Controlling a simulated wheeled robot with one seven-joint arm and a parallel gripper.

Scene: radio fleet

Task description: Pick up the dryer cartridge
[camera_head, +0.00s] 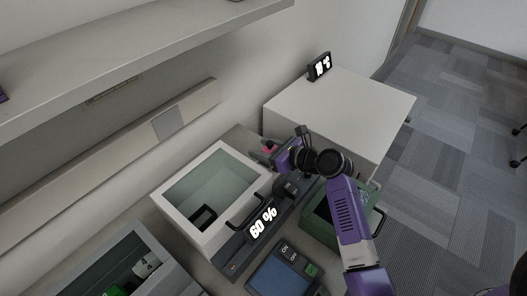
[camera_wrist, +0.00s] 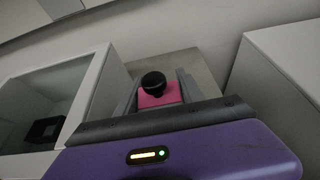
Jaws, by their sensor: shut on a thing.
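The dryer cartridge looks like a pink block with a round black knob on top, seen in the wrist view (camera_wrist: 158,99). It sits between the two fingers of my gripper (camera_wrist: 160,92), which is shut on it. In the head view only a small bit of pink (camera_head: 270,147) shows at the gripper (camera_head: 267,153), just behind the right back corner of the white open-topped box. My arm hides part of this spot. I cannot tell whether the cartridge is touching the counter below.
A white cabinet (camera_head: 340,108) stands right, bearing a small display (camera_head: 319,67). A green bin (camera_head: 318,232) and a control panel (camera_head: 280,278) are in front. A shelf (camera_head: 150,62) overhangs left.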

